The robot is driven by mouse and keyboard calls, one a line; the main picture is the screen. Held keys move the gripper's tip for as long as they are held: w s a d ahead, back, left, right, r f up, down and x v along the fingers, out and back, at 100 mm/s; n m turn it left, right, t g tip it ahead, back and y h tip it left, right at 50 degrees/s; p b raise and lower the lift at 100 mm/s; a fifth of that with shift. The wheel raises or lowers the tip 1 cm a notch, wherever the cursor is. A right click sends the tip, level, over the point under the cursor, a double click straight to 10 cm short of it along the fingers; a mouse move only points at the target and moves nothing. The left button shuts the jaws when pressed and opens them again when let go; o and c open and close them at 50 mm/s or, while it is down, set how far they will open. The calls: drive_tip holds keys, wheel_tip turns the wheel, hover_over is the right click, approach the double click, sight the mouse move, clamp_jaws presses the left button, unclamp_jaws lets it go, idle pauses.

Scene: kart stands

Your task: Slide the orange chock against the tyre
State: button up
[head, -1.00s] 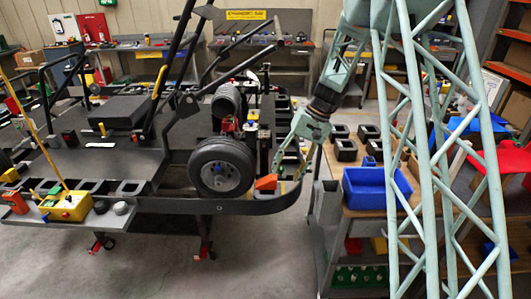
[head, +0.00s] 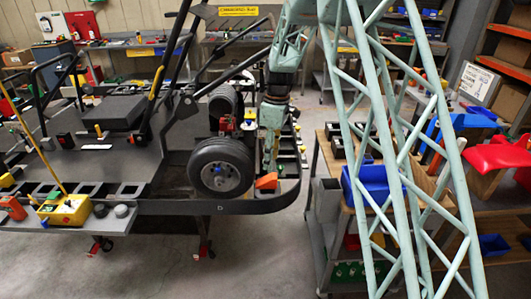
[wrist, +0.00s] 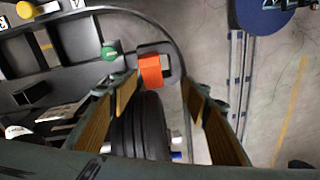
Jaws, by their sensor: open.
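The orange chock (head: 267,181) sits on the kart stand, just right of the front tyre (head: 221,168) in the head view. I cannot tell whether they touch. In the wrist view the chock (wrist: 151,69) lies just beyond the end of the black tyre (wrist: 139,128), with only a very narrow gap or none. My gripper (head: 271,170) points down just above and behind the chock in the head view. In the wrist view my gripper (wrist: 160,92) has its fingers apart, with the tyre and chock showing between them. It holds nothing.
The stand's curved front rail (head: 262,205) runs round the chock. A green knob (wrist: 109,53) is close left of the chock in the wrist view. A blue bin (head: 367,186) stands on a cart at right. A yellow box (head: 66,209) sits at the stand's left.

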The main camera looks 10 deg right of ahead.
sight(266, 178)
drive_tip(key=w+n, duration=0.1)
drive_tip(key=w+a+r+n+h, duration=0.1)
drive_tip(key=n, duration=0.1)
drive_tip(key=shift+a+r+n, duration=0.1)
drive_tip(key=shift+a+n, duration=0.15)
drive_tip(key=shift+n, duration=0.05)
drive_tip(key=shift+f, duration=0.2)
drive_tip(key=shift+f+b, duration=0.3)
drive_tip(key=shift+f, duration=6.4)
drive_tip(key=c, duration=1)
drive_tip(key=o, duration=1)
